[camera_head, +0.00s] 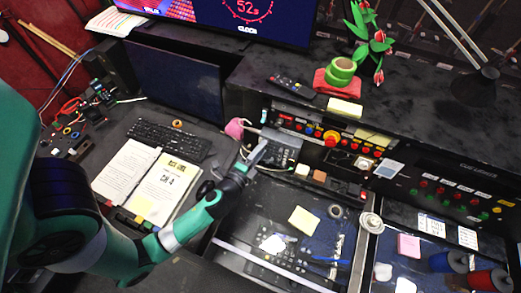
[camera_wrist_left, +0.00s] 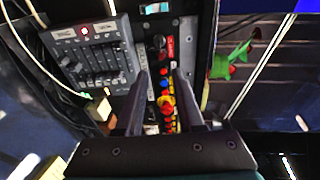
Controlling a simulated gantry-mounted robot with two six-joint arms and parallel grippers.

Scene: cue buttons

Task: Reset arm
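My left gripper (camera_head: 256,154) is at the middle of the desk in the head view, in front of the button console (camera_head: 345,120). In the left wrist view its two dark fingers (camera_wrist_left: 163,88) stand apart with nothing between them. Behind the gap shows a row of red, yellow and blue buttons (camera_wrist_left: 166,103) on the console. A large red button (camera_head: 331,138) on a yellow base is on the console, to the right of the gripper in the head view. My right gripper is in neither view.
A grey slider box (camera_wrist_left: 90,52) with cables is beside the gripper. An open binder (camera_head: 150,180) and a keyboard (camera_head: 168,139) lie to the left.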

